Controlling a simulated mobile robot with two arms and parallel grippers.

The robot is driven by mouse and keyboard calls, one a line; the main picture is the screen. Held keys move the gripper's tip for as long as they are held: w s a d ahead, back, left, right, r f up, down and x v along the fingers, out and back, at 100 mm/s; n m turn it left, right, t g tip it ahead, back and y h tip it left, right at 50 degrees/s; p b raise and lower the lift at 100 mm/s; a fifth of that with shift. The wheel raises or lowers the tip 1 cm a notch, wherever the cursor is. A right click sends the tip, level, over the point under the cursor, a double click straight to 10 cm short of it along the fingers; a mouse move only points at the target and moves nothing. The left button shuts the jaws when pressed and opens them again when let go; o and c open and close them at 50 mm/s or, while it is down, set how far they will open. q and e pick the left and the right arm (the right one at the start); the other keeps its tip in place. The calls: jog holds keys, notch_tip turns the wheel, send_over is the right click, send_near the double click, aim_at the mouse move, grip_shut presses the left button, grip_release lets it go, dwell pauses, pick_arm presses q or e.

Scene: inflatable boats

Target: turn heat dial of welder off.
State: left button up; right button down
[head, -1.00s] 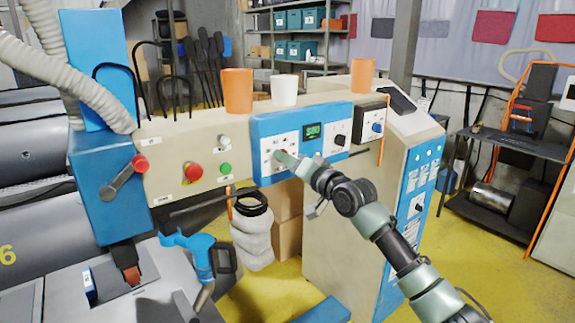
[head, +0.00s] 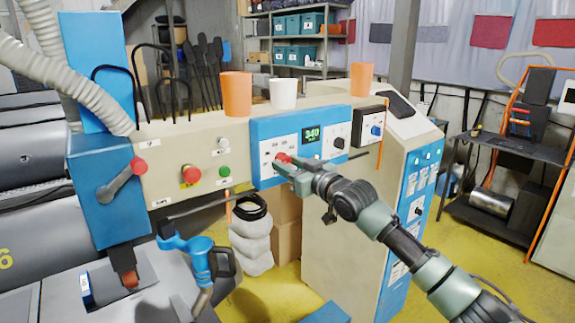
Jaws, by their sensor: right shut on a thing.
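The heat dial (head: 283,157) shows as a bit of red at the panel's lower middle, on the white plate with small markings. My right gripper (head: 281,162) is shut on this dial and hides most of it, so its pointer cannot be read. My left gripper is not in view.
A red button (head: 190,174) and a green one (head: 224,171) are to the left. Orange and white cups (head: 283,94) stand on the housing top.

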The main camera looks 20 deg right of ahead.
jog(key=shift+f+n, duration=0.3)
jog(key=shift+n, duration=0.3)
jog(key=c, duration=0.9)
grip_release()
jog(key=shift+r, duration=0.15)
jog(key=shift+s, duration=0.1)
jog(key=b+v, duration=0.2)
jog(key=v, duration=0.5)
jog(key=shift+s+d+b, duration=0.2)
jog(key=shift+s+b, duration=0.1)
